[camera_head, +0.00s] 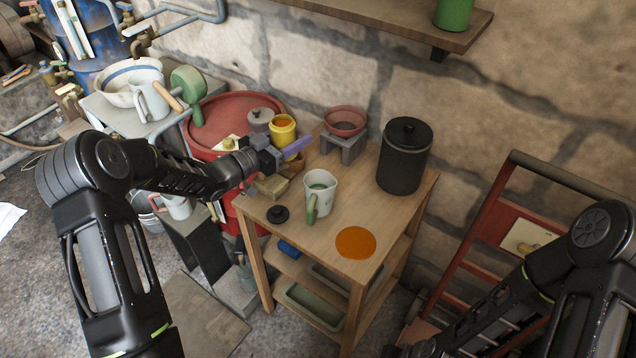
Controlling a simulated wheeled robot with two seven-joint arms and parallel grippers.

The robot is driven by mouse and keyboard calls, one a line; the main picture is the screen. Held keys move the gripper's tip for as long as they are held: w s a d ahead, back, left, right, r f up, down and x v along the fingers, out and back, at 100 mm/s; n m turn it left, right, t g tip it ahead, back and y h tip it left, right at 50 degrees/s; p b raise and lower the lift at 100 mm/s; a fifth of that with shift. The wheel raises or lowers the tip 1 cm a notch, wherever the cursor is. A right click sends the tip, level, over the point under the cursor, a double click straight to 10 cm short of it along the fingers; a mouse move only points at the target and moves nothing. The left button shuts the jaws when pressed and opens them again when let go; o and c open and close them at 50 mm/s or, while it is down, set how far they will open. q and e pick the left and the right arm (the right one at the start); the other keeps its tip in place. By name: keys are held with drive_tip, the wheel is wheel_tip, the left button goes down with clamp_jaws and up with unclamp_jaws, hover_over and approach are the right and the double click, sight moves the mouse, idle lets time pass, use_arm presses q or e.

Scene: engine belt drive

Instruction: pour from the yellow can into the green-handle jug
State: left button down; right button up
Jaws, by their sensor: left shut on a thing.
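The yellow can (283,126) stands upright with orange contents showing at its open top, near the back left corner of the wooden table. My left gripper (286,152) reaches in from the left and is shut on the can; its wrist and fingers hide the can's lower part, so I cannot tell whether it touches the surface below. The green-handle jug (322,188) stands upright on the table, in front and to the right of the can. Its green handle faces the front left. My right arm shows at the lower right, but its gripper is out of view.
A black lidded canister (404,160) stands behind the jug to the right. A red bowl (345,121) sits on a small grey stand. An orange disc (356,242) and a black lid (279,214) lie on the table (322,236). A red drum (225,112) stands left.

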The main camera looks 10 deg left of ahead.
use_arm(q)
drive_tip(key=shift+f+m+g+h, duration=0.4)
drive_tip(key=shift+m+g+h, duration=0.1)
drive_tip(key=shift+h, duration=0.1)
drive_tip(key=shift+s+d+f+h, duration=0.2)
drive_tip(key=shift+d+f+h, duration=0.1)
drive_tip(key=shift+d+f, duration=0.05)
drive_tip(key=shift+d+f+m, duration=0.1)
drive_tip(key=shift+f+m, duration=0.05)
drive_tip(key=shift+m, duration=0.25)
drive_tip(key=shift+s+d+f+m+b, duration=0.2)
drive_tip(key=shift+d+f+m+b, duration=0.1)
drive_tip(key=shift+m+b, duration=0.35)
drive_tip(key=shift+s+d+f+m+b, duration=0.15)
drive_tip(key=shift+f+m+b, duration=0.2)
drive_tip(key=shift+m, duration=0.4)
drive_tip(key=shift+s+d+f+m+b, duration=0.1)
drive_tip(key=shift+f+m+b, duration=0.05)
drive_tip(key=shift+m+b, duration=0.15)
drive_tip(key=shift+r, duration=0.25)
drive_tip(key=shift+s+d+r+m+y+p, duration=0.15)
drive_tip(key=shift+r+m+y+p, duration=0.1)
drive_tip(key=shift+r+m, duration=0.2)
drive_tip(key=shift+s+d+r+m+y+p, duration=0.1)
drive_tip(key=shift+d+r+m+y+p, duration=0.1)
drive_tip(key=shift+r+m, duration=0.2)
